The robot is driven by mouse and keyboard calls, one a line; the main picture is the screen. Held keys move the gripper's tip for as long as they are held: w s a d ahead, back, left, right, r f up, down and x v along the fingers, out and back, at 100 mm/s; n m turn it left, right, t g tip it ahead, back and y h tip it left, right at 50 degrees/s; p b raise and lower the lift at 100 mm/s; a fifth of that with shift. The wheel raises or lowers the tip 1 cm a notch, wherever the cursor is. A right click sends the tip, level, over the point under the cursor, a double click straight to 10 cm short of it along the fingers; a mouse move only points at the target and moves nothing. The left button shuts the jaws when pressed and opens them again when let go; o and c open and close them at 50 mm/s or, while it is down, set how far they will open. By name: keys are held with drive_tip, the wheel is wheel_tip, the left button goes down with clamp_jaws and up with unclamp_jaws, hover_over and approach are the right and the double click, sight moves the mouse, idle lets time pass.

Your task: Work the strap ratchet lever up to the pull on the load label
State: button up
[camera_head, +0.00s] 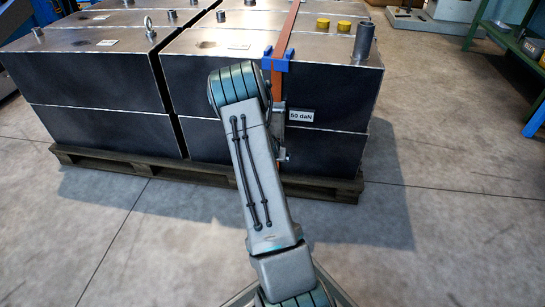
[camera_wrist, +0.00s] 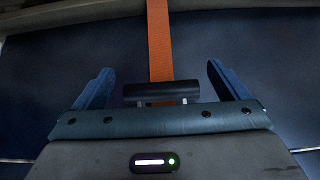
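The orange strap (camera_head: 288,38) runs over the front edge of the dark block through a blue edge piece (camera_head: 277,62) and down the front face. The metal strap ratchet (camera_head: 279,122) is on that face, partly hidden by my arm. The white load label (camera_head: 301,115) beside it reads "50 daN"; its left end may be covered. In the wrist view, my gripper (camera_wrist: 159,69) is open, with its blue fingers wide apart. Contact with the palm cannot be told.
Dark blocks (camera_head: 95,85) stand on a wooden pallet (camera_head: 110,163). Yellow caps (camera_head: 343,26) and a metal post (camera_head: 364,42) stand on top. A green bench (camera_head: 515,40) is at the right. The concrete floor (camera_head: 440,170) between is clear.

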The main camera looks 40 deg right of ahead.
drive_tip(key=p+v, duration=0.6)
drive_tip(key=v, duration=0.8)
drive_tip(key=shift+f, duration=0.1)
